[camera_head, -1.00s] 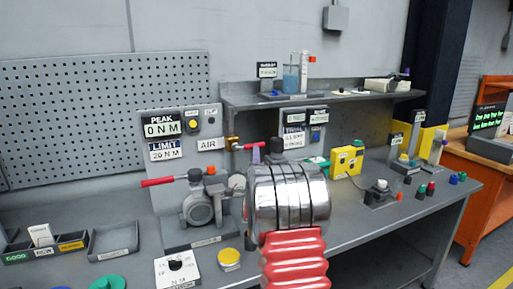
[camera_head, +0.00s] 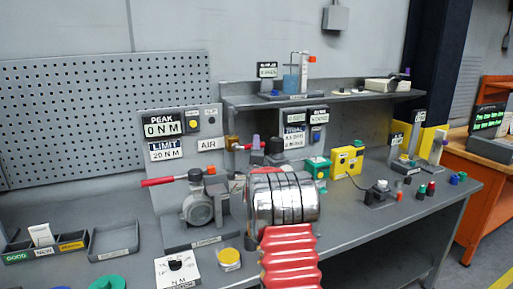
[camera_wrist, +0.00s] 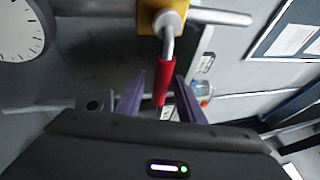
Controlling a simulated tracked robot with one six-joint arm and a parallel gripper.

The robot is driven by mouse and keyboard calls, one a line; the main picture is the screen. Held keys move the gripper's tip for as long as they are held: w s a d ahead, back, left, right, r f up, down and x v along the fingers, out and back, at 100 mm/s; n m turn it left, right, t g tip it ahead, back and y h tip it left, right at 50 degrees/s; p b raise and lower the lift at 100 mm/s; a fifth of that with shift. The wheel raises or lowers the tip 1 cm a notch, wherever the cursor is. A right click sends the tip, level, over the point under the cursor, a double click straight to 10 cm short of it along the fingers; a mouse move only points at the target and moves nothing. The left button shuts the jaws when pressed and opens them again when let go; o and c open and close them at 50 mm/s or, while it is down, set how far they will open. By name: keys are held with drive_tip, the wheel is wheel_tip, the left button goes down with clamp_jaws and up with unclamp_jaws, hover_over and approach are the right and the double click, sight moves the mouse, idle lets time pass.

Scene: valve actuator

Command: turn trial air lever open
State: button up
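The air lever is a red handle (camera_wrist: 165,82) on a bent metal stem from a brass valve block (camera_wrist: 162,17). In the head view the brass block (camera_head: 232,143) sits right of the AIR label, with the red handle (camera_head: 243,147) pointing right and partly hidden by my gripper. My gripper (camera_wrist: 160,80) has two purple fingers standing apart. The red handle hangs between them in the wrist view, with a visible gap to at least the right finger. I cannot tell whether the left finger touches it. My silver wrist and red arm hide part of the bench.
A valve actuator with another red lever (camera_head: 164,181) stands left of my arm. A trial display panel (camera_head: 294,137) is behind the gripper. A green box (camera_head: 317,167) and yellow box (camera_head: 347,160) stand to the right. A round gauge (camera_wrist: 20,30) is close in the wrist view.

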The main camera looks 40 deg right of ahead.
clamp_jaws()
idle(0.4)
